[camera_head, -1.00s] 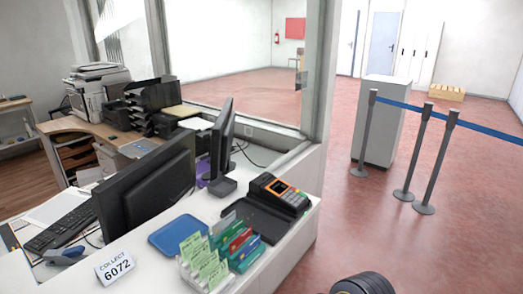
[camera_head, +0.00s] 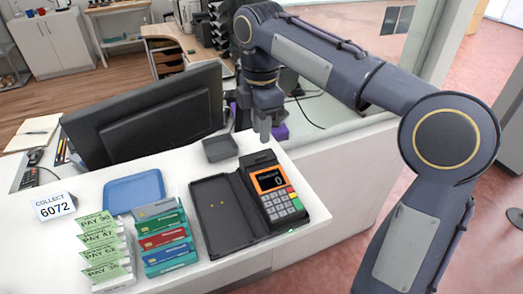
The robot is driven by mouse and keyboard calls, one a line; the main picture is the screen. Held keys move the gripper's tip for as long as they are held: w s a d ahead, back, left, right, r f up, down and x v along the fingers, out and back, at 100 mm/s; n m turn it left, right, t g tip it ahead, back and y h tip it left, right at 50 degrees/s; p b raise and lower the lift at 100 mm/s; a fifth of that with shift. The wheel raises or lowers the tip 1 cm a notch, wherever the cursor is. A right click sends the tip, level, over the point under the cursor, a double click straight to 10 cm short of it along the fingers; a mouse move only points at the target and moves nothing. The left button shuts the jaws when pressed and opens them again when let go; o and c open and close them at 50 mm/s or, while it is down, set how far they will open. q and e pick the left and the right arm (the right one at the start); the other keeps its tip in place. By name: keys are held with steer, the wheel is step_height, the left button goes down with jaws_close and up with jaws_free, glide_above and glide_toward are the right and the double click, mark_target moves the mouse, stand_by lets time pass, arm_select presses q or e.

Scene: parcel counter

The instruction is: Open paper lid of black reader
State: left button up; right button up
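The black reader (camera_head: 277,196) stands on the white counter, right of the middle. It has an orange-framed screen showing 0, and a keypad with red, yellow and green keys at its right side. Its dark far end (camera_head: 257,161), behind the screen, looks closed; the lid's outline is too small to make out. My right gripper (camera_head: 264,136) hangs fingers down just beyond and above that far end, apart from the reader as far as I can tell. Its fingers overlap from this angle, so their gap is hidden. My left gripper is out of view.
An open black case (camera_head: 221,214) lies left of the reader. Card boxes (camera_head: 165,237), green price tags (camera_head: 104,250), a blue tray (camera_head: 134,191) and a COLLECT 6072 sign (camera_head: 55,206) stand further left. A monitor (camera_head: 150,118) and small dark tray (camera_head: 220,148) are behind.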

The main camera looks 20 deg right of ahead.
mark_target(261, 156)
step_height(261, 156, down, 7)
steer(key=shift+r+b, duration=0.1)
steer(key=shift+b, duration=0.4)
